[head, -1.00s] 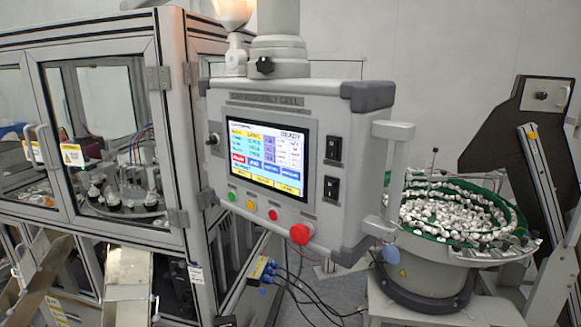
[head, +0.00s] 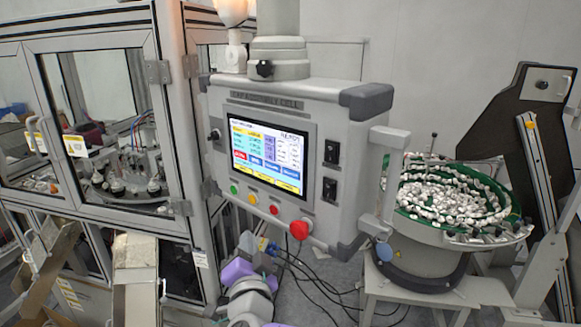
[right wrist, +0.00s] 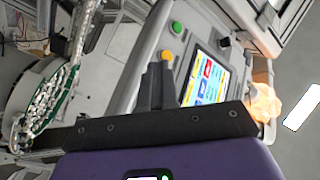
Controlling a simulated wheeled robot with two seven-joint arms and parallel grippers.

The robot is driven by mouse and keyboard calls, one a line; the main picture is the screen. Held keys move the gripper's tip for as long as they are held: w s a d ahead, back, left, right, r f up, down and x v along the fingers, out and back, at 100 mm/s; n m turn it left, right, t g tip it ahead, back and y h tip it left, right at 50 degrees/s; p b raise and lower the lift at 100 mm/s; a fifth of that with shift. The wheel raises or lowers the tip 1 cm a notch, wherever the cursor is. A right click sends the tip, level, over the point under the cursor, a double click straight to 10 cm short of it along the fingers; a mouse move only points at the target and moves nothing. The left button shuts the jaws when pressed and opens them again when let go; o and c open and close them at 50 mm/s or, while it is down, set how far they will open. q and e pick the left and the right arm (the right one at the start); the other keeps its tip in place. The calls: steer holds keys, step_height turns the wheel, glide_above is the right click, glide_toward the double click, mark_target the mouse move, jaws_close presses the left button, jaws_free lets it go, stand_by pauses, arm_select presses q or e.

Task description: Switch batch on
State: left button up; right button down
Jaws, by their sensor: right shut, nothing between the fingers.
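The control panel (head: 270,160) hangs in the middle of the head view. It carries a lit touchscreen (head: 267,154), a row of small green, yellow and red buttons, and a red mushroom button (head: 300,229). Two black switches, an upper (head: 332,151) and a lower (head: 330,189), sit right of the screen; I cannot read their labels. A dark knob (head: 214,136) is on the left edge. My right gripper is low in front of the panel in the head view. In the right wrist view its fingers (right wrist: 156,82) are shut and empty, covering part of the button row. My left gripper is not in view.
A glazed machine enclosure (head: 105,140) stands at left. A vibrating bowl (head: 452,215) full of small parts stands at right, with a panel handle (head: 384,180) before it. Cables (head: 310,287) hang below the panel. Clear air lies in front of the screen.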

mark_target(283, 168)
steer(key=s+r+m+t+h+p, duration=0.1)
steer(key=s+r+m, duration=0.2)
steer(key=r, duration=1)
steer(key=s, duration=0.3)
steer(key=shift+s+d+r+m+t+h, duration=0.2)
steer(key=shift+s+r+m+t+h, duration=0.1)
steer(key=shift+m+t+h, duration=0.1)
steer(key=shift+w+d, duration=3.1)
steer(key=shift+w, duration=0.05)
steer(key=shift+w+d, duration=0.1)
steer(key=shift+w+d+b, duration=0.2)
steer(key=shift+w+b, duration=0.05)
steer(key=shift+b, duration=0.05)
steer(key=shift+w+d, duration=0.15)
steer(key=shift+d, duration=0.05)
steer(key=shift+s+a, duration=0.5)
